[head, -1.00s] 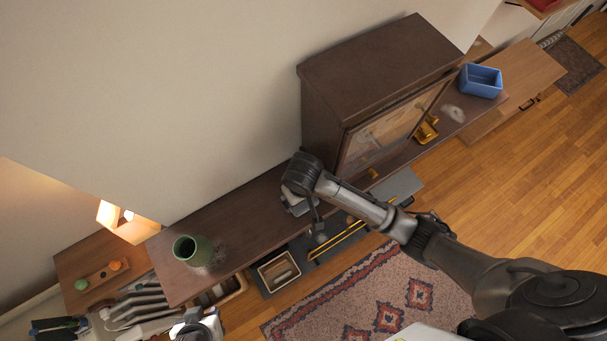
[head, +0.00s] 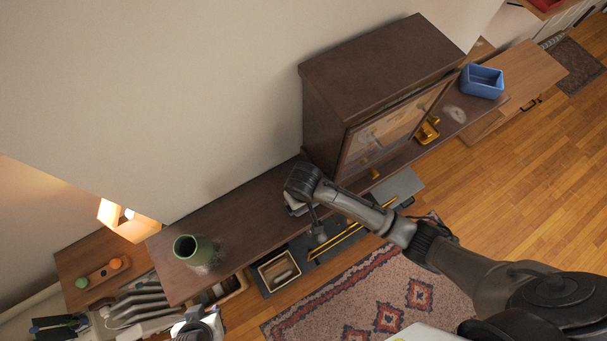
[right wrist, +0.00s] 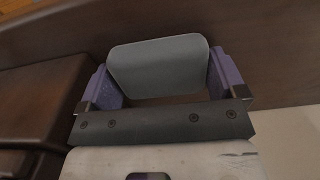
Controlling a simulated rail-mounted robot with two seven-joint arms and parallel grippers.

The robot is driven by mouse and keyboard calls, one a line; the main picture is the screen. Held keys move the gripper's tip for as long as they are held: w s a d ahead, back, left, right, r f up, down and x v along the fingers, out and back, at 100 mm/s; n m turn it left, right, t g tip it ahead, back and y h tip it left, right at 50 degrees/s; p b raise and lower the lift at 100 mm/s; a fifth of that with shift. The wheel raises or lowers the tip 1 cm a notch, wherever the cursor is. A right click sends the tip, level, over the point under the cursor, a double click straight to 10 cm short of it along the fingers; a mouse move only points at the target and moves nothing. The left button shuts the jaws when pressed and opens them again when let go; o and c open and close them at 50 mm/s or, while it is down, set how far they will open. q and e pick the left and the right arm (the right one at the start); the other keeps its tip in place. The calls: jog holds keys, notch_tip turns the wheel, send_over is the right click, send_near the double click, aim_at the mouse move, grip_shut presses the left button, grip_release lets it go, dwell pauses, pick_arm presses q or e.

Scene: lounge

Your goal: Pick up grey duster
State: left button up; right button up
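The grey duster (right wrist: 158,63) shows in the right wrist view as a rounded grey block. It lies between the two purple fingers of my right gripper (right wrist: 160,75), which appear to touch it on both sides. In the head view the right arm comes in from the right, and its hand is over the brown shelf (head: 250,212) beside the cabinet; the fingers and duster are mostly hidden there. My left gripper (head: 197,326) is at the bottom edge of the head view, below the shelf's left end and away from the duster. Its fingers are too cut off to judge.
A green vase (head: 193,250) stands on the shelf's left end, beside a dusty patch. A dark cabinet (head: 375,85) rises right of the right hand. A blue box (head: 481,81) and a yellow object (head: 427,130) are farther right. A patterned rug (head: 370,300) covers the floor.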

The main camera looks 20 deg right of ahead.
jog(key=shift+c, duration=0.7)
jog(key=shift+s+r+b, duration=0.2)
jog(key=shift+r+b, duration=0.1)
jog(key=shift+b, duration=0.2)
notch_tip(320, 180, up, 6)
jog(key=shift+f+b, duration=0.1)
jog(key=shift+b, duration=0.45)
jog(key=shift+s+d+r, duration=0.1)
jog(key=shift+s+r, duration=0.25)
jog(key=shift+s, duration=0.25)
jog(key=s+d, duration=0.2)
jog(key=s, duration=1.6)
jog(key=shift+s, duration=0.15)
